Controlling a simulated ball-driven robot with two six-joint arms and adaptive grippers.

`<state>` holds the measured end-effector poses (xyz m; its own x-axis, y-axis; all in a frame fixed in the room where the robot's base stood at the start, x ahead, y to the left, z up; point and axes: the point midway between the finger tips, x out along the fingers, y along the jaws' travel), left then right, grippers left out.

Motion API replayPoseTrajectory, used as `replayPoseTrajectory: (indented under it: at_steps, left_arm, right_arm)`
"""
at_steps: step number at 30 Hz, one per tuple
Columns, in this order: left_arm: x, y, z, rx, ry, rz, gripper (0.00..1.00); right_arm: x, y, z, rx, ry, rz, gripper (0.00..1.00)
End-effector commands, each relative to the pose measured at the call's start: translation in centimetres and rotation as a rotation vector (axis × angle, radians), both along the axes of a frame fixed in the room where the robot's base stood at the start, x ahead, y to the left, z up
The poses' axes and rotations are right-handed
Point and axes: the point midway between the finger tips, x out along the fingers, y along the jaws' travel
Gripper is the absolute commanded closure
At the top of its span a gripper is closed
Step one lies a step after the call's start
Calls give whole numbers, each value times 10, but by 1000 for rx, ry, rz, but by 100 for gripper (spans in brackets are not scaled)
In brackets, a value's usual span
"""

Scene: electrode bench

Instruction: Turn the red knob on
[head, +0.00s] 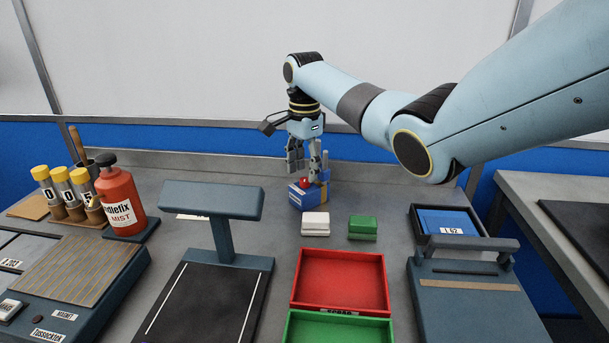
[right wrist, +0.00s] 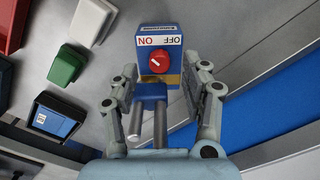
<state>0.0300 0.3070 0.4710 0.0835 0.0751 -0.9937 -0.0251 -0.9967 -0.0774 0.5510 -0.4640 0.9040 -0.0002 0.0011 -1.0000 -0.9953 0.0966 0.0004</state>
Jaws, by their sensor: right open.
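The red knob (right wrist: 159,60) sits on a blue box (right wrist: 159,30) with a white label reading ON and OFF. A pale line shows on the knob's face; which word it marks is hard to tell. In the head view the red knob (head: 304,182) shows small on top of the blue box (head: 309,198), partly hidden by my fingers. My right gripper (head: 306,174) is just above the box, pointing down. In the right wrist view my right gripper (right wrist: 164,74) is open, a finger on each side of the knob, with visible gaps. My left gripper is not in view.
A white block (head: 315,223) and a green block (head: 362,227) lie in front of the box. Nearer are a red tray (head: 342,254) and a green tray (head: 300,322). A grey stand (head: 222,235) is at left, a blue bin (head: 447,222) at right. A red bottle (head: 119,200) stands far left.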

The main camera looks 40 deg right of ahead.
Motion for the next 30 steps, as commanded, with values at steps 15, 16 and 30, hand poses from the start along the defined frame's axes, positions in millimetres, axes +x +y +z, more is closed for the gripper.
replayPoseTrajectory:
  at_steps: [15,16,30]
  left_arm:
    - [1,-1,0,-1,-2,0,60]
    - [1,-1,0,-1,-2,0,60]
    - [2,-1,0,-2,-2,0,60]
  right_arm:
    - [0,-1,92,-1,-1,-1,53]
    - [0,-1,94,-1,-1,-1,53]
    - [0,0,95,-1,0,-1,53]
